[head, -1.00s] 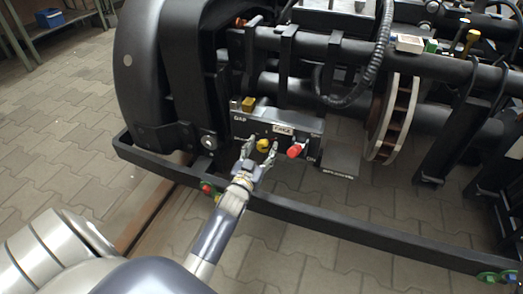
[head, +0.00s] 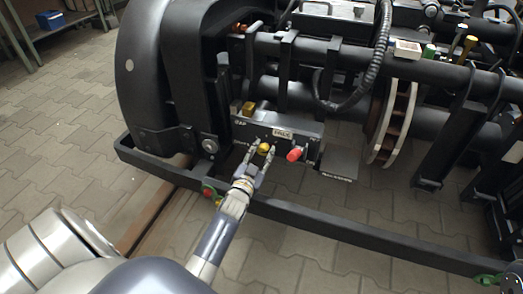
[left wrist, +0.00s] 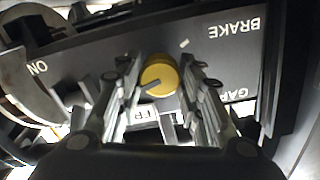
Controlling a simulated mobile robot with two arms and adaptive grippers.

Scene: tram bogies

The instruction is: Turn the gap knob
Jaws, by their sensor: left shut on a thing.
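The yellow round knob (head: 264,148) sits on the front of a dark control box (head: 310,143) with a GAP label at its upper left. My left gripper (head: 261,153) reaches up to it, one finger on each side, shut on the knob. A white tick and the upside-down words BRAKE, GAP and ON show on the panel there. My right gripper is out of view.
A red knob (head: 294,154) stands close to the right of my fingers. A yellow block (head: 248,108) sits on the box's top left. A black frame rail (head: 330,228) runs below the box. A brake disc (head: 392,122) and pipes lie to the right.

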